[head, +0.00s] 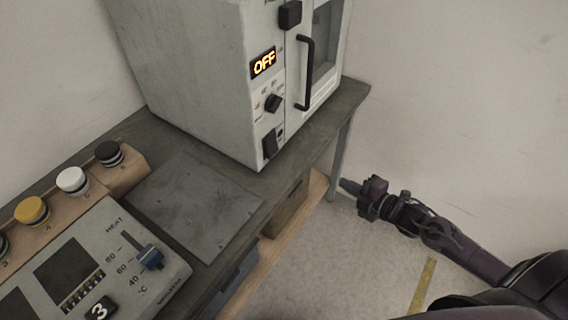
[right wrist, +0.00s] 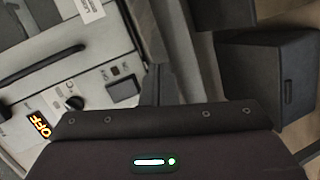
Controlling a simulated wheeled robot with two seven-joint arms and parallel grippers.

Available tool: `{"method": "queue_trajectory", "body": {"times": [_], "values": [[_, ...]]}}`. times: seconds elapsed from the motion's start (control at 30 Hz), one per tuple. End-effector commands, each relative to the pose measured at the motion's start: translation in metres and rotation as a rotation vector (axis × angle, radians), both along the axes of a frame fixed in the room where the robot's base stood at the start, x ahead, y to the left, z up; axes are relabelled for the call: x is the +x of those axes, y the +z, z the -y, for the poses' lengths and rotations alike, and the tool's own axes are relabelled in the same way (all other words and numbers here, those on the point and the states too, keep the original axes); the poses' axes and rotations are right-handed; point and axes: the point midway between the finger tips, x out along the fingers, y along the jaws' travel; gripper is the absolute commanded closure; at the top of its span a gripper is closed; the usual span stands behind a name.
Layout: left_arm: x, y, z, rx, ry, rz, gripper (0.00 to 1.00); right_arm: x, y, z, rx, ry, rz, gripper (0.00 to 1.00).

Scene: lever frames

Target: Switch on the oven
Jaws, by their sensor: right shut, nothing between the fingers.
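The oven (head: 195,70) is a pale grey cabinet on the bench, with a lit display (head: 263,63) reading OFF. Below the display are a black dial (head: 272,103) and a black rocker switch (head: 270,143) near the bottom edge. My right gripper (head: 345,186) is shut and empty, apart from the oven, to its lower right beyond the bench edge. In the right wrist view, its fingers (right wrist: 158,86) show close to the switch (right wrist: 123,90) in the picture, but I cannot tell the depth gap. The OFF display (right wrist: 40,124) and dial (right wrist: 74,103) also show. My left gripper is out of view.
The oven door has a black vertical handle (head: 305,73). A control panel (head: 120,261) with a blue slider (head: 150,257) and a row of coloured buttons (head: 72,181) are at left. A flat grey plate (head: 193,205) lies on the bench (head: 325,119). Floor right of the bench is clear.

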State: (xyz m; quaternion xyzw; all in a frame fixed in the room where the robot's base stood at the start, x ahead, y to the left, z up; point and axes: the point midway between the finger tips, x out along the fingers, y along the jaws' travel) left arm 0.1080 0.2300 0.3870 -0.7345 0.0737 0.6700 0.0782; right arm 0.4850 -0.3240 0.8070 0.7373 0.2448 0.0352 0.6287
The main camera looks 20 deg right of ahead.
Motion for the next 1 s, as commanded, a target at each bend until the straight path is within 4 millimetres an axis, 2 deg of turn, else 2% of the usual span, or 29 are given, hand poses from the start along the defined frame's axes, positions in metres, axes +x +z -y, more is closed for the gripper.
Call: {"method": "queue_trajectory", "body": {"times": [0.03,0.1,0.2,0.3,0.73,1.0], "values": [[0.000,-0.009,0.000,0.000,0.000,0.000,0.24,0.001,0.017,-0.016,-0.033,0.076,0.060,1.00],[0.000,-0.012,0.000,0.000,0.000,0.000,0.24,0.001,0.040,-0.035,-0.068,0.157,0.127,1.00],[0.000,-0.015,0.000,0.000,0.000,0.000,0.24,-0.002,0.062,-0.054,-0.097,0.233,0.193,1.00],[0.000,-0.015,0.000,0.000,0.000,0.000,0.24,-0.004,0.072,-0.062,-0.110,0.268,0.223,1.00],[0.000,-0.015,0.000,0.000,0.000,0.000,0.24,-0.002,0.074,-0.065,-0.111,0.270,0.229,1.00],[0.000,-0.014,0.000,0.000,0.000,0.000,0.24,0.023,0.072,-0.083,-0.108,0.266,0.232,1.00]]}}
